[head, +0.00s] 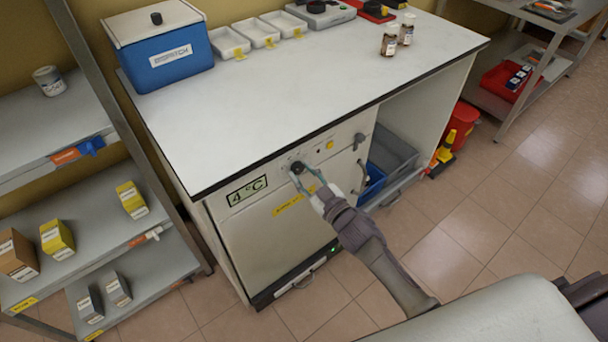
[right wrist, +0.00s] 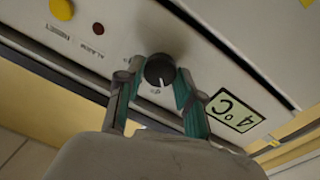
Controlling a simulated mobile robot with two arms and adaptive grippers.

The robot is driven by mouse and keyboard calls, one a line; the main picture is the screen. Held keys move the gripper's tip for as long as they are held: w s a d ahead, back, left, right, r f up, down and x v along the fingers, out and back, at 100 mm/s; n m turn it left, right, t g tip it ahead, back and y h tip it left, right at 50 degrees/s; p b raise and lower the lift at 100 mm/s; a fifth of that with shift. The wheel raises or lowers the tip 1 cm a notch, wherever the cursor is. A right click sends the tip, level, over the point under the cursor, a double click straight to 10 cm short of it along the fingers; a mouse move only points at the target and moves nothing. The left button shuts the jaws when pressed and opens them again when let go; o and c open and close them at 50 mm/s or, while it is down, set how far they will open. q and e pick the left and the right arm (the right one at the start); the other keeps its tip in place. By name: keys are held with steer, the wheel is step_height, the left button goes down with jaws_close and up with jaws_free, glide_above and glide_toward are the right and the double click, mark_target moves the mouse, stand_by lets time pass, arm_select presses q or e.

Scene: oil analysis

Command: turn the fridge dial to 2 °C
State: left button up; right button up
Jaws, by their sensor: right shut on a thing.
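The fridge (head: 262,232) stands under the white counter, with its control strip along the top of its front. Its display (head: 247,190) reads 4 °C; it also shows in the right wrist view (right wrist: 236,110). The black dial (head: 297,167) is right of the display in the head view. My right gripper (head: 311,179) is at the dial. In the right wrist view the dial (right wrist: 159,70) sits between the two fingers, which are shut on it, and a white pointer mark shows on its face. My left gripper is not in view.
The counter (head: 300,95) carries a blue dispatch box (head: 165,52), white trays (head: 260,32) and brown bottles (head: 390,42). A yellow button (right wrist: 61,9) and an alarm light (right wrist: 98,29) are on the same panel.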

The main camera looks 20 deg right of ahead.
steer(key=shift+n+b, duration=0.3)
steer(key=shift+n, duration=2)
steer(key=o, duration=1.2)
steer(key=shift+c, duration=0.2)
steer(key=shift+s+d+f, duration=0.1)
steer(key=shift+s, duration=0.25)
steer(key=v, duration=1.1)
steer(key=shift+s+d, duration=0.1)
steer(key=shift+s, duration=0.05)
